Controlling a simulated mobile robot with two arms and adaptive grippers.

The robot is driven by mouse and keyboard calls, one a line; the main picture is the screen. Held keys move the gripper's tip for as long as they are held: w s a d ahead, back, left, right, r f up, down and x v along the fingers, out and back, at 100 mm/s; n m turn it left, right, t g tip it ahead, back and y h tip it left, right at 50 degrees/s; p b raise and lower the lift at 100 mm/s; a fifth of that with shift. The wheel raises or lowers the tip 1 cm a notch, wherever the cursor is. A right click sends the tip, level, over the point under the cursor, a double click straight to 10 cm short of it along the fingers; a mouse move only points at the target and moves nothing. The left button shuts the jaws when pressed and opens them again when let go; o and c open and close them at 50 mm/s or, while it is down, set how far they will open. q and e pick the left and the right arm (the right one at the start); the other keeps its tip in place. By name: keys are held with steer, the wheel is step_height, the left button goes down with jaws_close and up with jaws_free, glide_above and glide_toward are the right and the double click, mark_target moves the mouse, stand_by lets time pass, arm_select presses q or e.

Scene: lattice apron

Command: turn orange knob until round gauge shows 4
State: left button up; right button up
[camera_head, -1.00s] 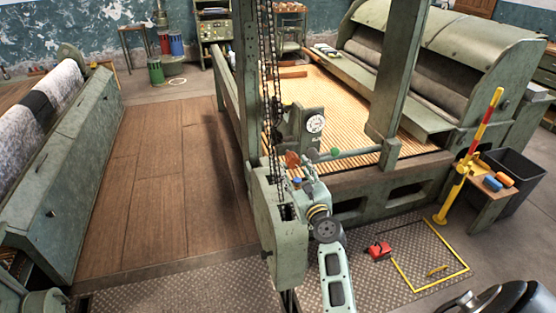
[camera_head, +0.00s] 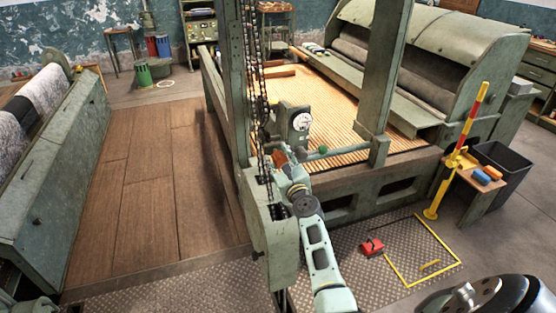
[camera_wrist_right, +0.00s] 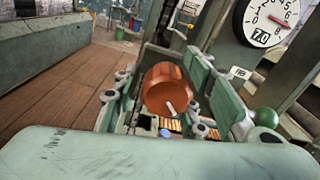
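The orange knob (camera_wrist_right: 167,90) is a ribbed, rounded knob with a pale mark on its face in the right wrist view. My right gripper (camera_wrist_right: 163,98) is open, with one finger on each side of the knob; a gap shows on the left. In the head view my right gripper (camera_head: 292,166) is at the loom post and largely hides the knob. The gauge also shows in the head view (camera_head: 301,121). My left gripper is not in view.
A green ball-ended lever (camera_wrist_right: 266,118) is right of the gripper. Hanging chains (camera_head: 258,90) and a green post (camera_head: 268,225) stand close beside my right arm.

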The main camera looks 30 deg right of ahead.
steer(key=c, duration=0.8)
steer(key=shift+f, duration=0.1)
